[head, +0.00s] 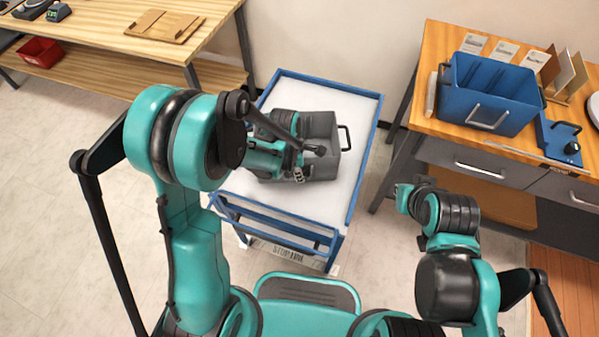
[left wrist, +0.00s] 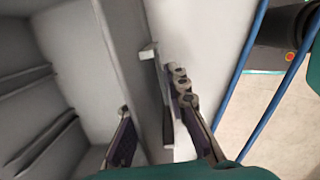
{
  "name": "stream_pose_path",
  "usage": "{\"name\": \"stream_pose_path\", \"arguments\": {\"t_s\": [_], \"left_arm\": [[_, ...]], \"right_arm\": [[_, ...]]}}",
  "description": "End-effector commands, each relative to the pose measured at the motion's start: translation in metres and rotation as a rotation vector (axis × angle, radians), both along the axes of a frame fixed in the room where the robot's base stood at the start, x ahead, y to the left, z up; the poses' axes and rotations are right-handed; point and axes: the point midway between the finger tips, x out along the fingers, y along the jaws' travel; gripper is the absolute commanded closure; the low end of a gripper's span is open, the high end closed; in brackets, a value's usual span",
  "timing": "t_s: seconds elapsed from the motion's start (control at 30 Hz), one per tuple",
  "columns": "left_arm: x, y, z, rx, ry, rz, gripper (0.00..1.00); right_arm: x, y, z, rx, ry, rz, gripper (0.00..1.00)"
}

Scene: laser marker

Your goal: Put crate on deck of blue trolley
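The grey crate (head: 325,128) sits upright on the white deck of the blue trolley (head: 361,105), with a dark handle on its right side. My left arm hides its left part. My left gripper (head: 303,163) is at the crate's left, near side. In the left wrist view its fingers (left wrist: 155,122) are apart, one on the inner side of the crate wall (left wrist: 135,60) and one outside, with a pale handle-like piece between them. Whether they touch the wall is unclear. My right gripper (head: 405,196) is small and partly hidden, right of the trolley.
A workbench (head: 510,152) at right holds a blue bin (head: 490,95), cards and a blue device. A wooden table (head: 95,30) at back left has a red bin (head: 40,50) on its lower shelf. The trolley's blue push bar (head: 275,222) faces me. Bare deck surrounds the crate.

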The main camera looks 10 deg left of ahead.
Motion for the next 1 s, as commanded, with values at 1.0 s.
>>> {"name": "stream_pose_path", "arguments": {"t_s": [1.0], "left_arm": [[-0.005, 0.015, 0.108, 0.000, 0.000, 0.001, 0.64]], "right_arm": [[0.000, 0.000, 0.046, 0.000, 0.000, 0.000, 1.00]]}}
